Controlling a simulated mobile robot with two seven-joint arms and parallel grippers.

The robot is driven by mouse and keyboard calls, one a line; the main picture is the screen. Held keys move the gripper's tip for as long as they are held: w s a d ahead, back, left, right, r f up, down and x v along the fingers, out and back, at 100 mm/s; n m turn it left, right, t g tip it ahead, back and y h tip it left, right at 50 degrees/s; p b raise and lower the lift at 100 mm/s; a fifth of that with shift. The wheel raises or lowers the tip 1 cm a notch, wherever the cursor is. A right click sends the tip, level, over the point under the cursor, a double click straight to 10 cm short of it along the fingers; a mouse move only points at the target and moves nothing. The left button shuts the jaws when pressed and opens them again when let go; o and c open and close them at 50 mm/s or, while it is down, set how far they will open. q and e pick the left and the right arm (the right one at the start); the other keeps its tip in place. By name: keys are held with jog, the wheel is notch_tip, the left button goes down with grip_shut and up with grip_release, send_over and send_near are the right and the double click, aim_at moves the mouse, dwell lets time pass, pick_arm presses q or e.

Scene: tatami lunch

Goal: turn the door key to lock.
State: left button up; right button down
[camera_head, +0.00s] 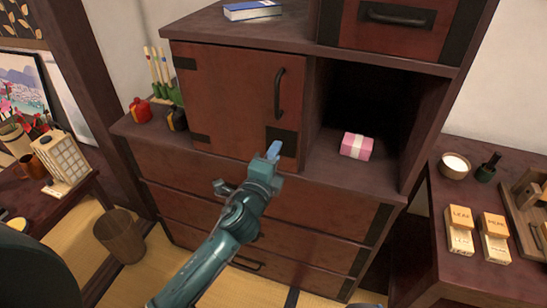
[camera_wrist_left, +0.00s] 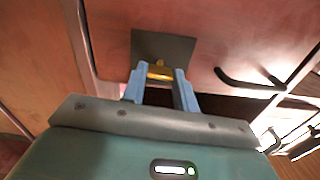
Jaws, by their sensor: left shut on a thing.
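The brown cabinet door (camera_head: 225,98) is closed, with a dark curved handle (camera_head: 279,93) near its right edge. A black lock plate (camera_head: 288,136) sits at the door's lower right corner and also shows in the left wrist view (camera_wrist_left: 163,44). A brass-coloured key (camera_wrist_left: 159,70) sits in front of the plate, between the blue fingertips of my left gripper (camera_wrist_left: 160,79). In the head view my left gripper (camera_head: 273,152) reaches the plate and hides the key. The gripper is shut on the key. How far the key is turned cannot be told.
An open shelf compartment to the right of the door holds a pink box (camera_head: 356,146). A blue book (camera_head: 252,10) lies on the cabinet top. Red and green items (camera_head: 141,110) stand on the ledge at left. Closed drawers (camera_head: 180,205) lie below. A side table (camera_head: 480,268) stands at right.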

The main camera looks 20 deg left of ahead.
pick_arm(q)
jog(key=shift+n, duration=0.6)
jog(key=o, duration=1)
jog(key=shift+s, duration=0.1)
jog(key=shift+s+a+b, duration=0.2)
jog(key=shift+s+b, duration=0.65)
jog(key=shift+s, duration=5.65)
